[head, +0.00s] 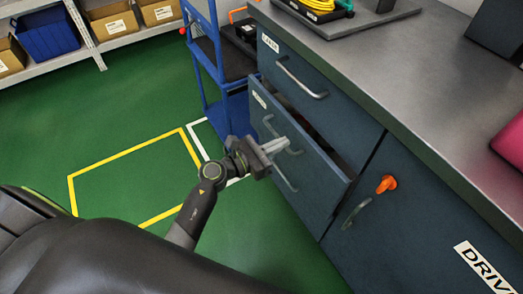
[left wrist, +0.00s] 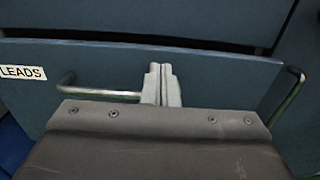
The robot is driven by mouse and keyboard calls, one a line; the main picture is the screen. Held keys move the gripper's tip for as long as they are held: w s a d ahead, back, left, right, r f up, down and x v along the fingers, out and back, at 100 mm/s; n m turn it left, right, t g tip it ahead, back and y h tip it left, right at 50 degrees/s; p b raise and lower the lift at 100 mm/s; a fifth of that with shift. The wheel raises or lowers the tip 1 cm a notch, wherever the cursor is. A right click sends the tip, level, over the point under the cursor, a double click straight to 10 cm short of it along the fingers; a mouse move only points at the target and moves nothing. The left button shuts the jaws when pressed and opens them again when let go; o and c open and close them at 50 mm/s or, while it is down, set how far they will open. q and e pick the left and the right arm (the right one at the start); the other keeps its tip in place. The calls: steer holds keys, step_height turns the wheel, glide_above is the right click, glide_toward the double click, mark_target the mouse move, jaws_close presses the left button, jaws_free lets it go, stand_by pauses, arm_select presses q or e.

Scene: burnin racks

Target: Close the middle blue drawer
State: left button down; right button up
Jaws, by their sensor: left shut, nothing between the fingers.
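The middle blue drawer (head: 308,172) of the cabinet stands partly open, with a dark gap behind its top edge. Its front, with a "LEADS" label, also shows in the left wrist view (left wrist: 220,65). Its bar handle (head: 283,178) is partly hidden by my left gripper and shows to the left of the fingers in the left wrist view (left wrist: 105,94). My left gripper (head: 275,146) is shut and empty, its fingertips (left wrist: 160,70) pointing at the drawer front at the handle. I cannot tell whether they touch it. My right gripper is not in view.
The top drawer (head: 310,85) is shut below the grey worktop (head: 400,60). A cupboard door (head: 400,235) with an orange knob (head: 386,184) stands to the right. A blue trolley (head: 212,50) is behind the drawer, at left. The green floor (head: 110,125) is clear.

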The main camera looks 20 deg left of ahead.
mark_target(299, 133)
arm_select(q)
steer(key=x, duration=0.3)
steer(key=shift+w+d, duration=0.25)
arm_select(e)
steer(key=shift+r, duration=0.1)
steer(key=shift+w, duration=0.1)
arm_select(q)
steer(key=x, duration=0.4)
steer(key=shift+w+b, duration=0.1)
steer(key=shift+b, duration=0.2)
steer(key=shift+r, duration=0.2)
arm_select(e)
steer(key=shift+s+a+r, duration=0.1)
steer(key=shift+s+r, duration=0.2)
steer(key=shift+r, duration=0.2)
